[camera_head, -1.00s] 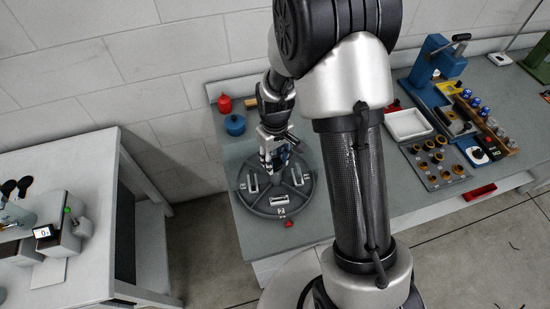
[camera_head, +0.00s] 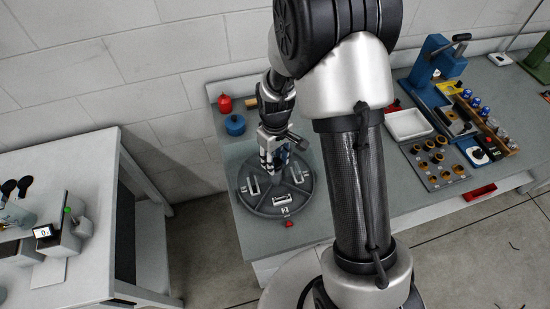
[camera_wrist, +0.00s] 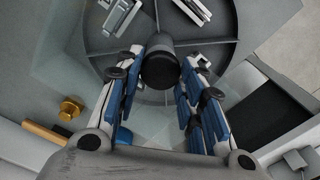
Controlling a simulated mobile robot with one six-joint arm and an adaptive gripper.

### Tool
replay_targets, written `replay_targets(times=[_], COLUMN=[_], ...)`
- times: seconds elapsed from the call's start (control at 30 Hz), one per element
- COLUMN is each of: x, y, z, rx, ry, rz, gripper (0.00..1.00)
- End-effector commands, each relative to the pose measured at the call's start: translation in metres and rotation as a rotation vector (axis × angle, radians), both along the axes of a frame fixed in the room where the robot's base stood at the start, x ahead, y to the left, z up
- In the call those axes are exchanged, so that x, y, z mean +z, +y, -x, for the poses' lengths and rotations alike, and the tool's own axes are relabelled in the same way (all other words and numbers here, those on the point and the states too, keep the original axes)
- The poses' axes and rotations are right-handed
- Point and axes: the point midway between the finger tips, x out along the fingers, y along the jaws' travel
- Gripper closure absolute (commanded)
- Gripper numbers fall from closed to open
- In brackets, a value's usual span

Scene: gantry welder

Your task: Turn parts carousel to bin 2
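The parts carousel (camera_head: 250,203) is a round dark grey tray with dividers and metal parts in its bins, on the bench in the head view. It also fills the top of the wrist view (camera_wrist: 215,50). A label "2" (camera_head: 285,211) is on its front rim, close to a small red pointer (camera_head: 289,224) on the bench. My gripper (camera_head: 274,168) points down over the carousel's middle. The head view hides the knob.
A red container (camera_head: 225,103) and a blue round container (camera_head: 235,124) stand behind the carousel. To the right are a white tray (camera_head: 409,124) and a plate of brass-coloured parts (camera_head: 436,163). A separate table (camera_head: 90,165) stands at left across a gap.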

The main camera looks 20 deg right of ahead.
Motion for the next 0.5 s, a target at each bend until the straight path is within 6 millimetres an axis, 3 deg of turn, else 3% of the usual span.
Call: replay_targets(times=[0.27, 0.5], x=[0.0001, 0.0000], y=[0.0000, -0.0001], z=[-0.0001, 0.0000], rx=[-0.001, -0.001], ry=[0.000, 0.000], rz=[0.000, 0.000], gripper=[0.45, 0.44])
